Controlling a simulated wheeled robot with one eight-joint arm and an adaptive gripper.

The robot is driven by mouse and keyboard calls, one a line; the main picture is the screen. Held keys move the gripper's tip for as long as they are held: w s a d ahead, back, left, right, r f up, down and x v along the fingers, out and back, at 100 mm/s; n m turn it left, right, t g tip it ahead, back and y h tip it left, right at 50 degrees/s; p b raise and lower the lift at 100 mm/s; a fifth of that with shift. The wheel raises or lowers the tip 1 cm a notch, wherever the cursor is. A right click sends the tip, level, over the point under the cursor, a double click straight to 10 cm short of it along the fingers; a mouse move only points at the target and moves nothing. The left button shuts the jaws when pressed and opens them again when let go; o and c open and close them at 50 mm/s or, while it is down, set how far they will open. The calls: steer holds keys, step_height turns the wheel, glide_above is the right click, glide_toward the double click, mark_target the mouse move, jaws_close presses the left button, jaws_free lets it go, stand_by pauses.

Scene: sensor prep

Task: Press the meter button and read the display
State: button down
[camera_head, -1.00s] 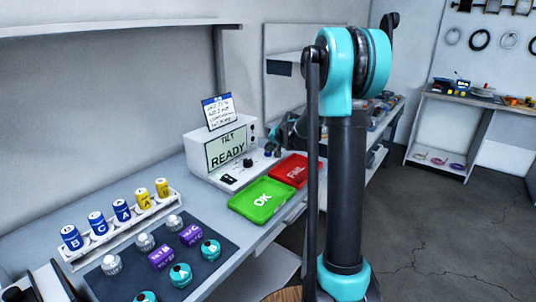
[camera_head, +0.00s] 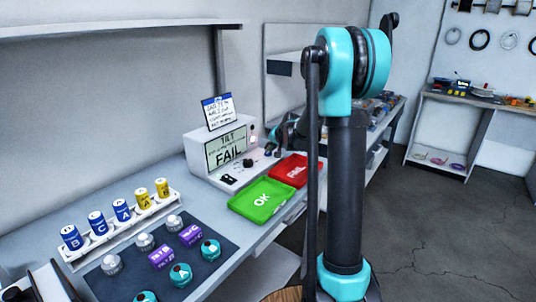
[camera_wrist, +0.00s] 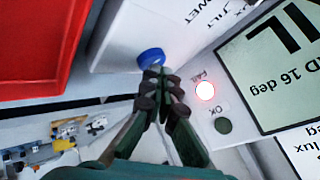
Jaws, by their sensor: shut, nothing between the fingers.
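The white meter (camera_head: 240,177) stands on the bench. Its display (camera_head: 226,150) reads "TILT" and "FAIL" in the head view. In the wrist view, part of the display (camera_wrist: 285,62) shows upside down, with "16 deg" legible. Its red FAIL light (camera_wrist: 205,90) is lit and the OK light (camera_wrist: 223,125) is dark. In the head view my arm partly covers the gripper.
A green OK tray (camera_head: 240,208) and red FAIL tray (camera_head: 284,180) lie in front of the meter. A dark mat (camera_head: 222,258) holds several lettered sensors. A rack (camera_head: 70,263) of blue and yellow cylinders stands at left. A text card (camera_head: 218,111) tops the meter.

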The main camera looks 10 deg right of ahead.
steer(key=shift+r, duration=0.65)
steer(key=shift+r, duration=2.55)
